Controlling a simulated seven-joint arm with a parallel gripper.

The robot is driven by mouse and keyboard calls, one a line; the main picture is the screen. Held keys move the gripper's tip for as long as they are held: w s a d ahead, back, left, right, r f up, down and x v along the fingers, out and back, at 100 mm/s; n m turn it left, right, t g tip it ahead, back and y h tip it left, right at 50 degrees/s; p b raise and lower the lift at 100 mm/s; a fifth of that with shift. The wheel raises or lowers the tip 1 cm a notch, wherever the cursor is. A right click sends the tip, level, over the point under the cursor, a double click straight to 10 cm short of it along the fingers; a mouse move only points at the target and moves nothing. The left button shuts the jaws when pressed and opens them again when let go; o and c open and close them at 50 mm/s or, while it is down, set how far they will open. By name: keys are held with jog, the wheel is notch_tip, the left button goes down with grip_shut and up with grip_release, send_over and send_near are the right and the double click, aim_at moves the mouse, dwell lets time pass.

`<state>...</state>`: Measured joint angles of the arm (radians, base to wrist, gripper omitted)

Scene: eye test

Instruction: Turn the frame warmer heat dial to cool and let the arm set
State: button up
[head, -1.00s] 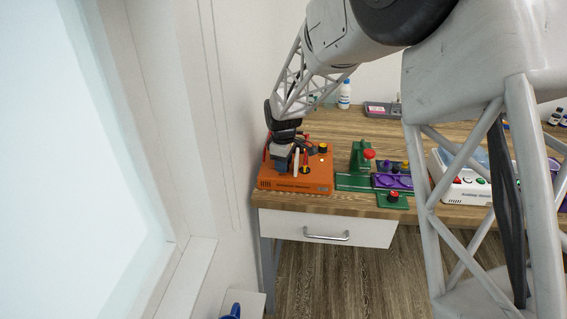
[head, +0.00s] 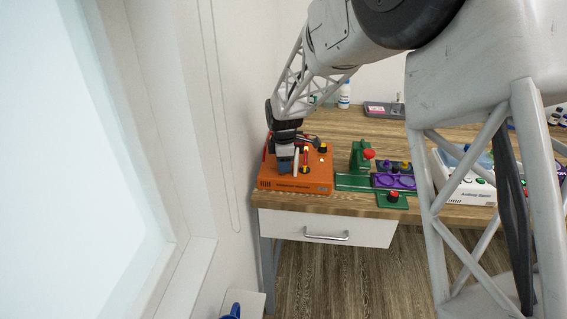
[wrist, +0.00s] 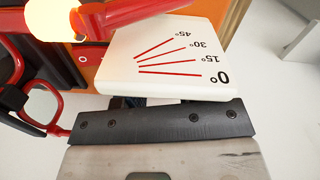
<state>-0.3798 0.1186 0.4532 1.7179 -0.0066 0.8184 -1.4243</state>
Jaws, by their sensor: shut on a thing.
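The orange frame warmer (head: 300,188) sits at the desk's left end. A black and yellow knob (head: 323,148), perhaps the heat dial, stands at its back right; its setting is unreadable. My gripper (head: 287,165) is low over the warmer's left part, left of the knob. In the wrist view, a cream angle plate (wrist: 165,55) marked 0° to 45° lies just beyond the dark gripper bar. A red glasses frame (wrist: 15,102) at left runs to the bar's end. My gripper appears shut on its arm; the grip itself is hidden. A glowing yellow-white part (wrist: 50,15) is at top left.
Right of the warmer stand a green fixture (head: 360,158) with a red knob and a purple tray (head: 394,181). A white device (head: 470,190) is partly behind my arm. A white bottle (head: 344,95) stands at the back. The wall is close on the left.

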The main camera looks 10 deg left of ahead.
jog(key=o, duration=0.9)
jog(key=shift+s+r, duration=0.1)
jog(key=shift+r, duration=3.8)
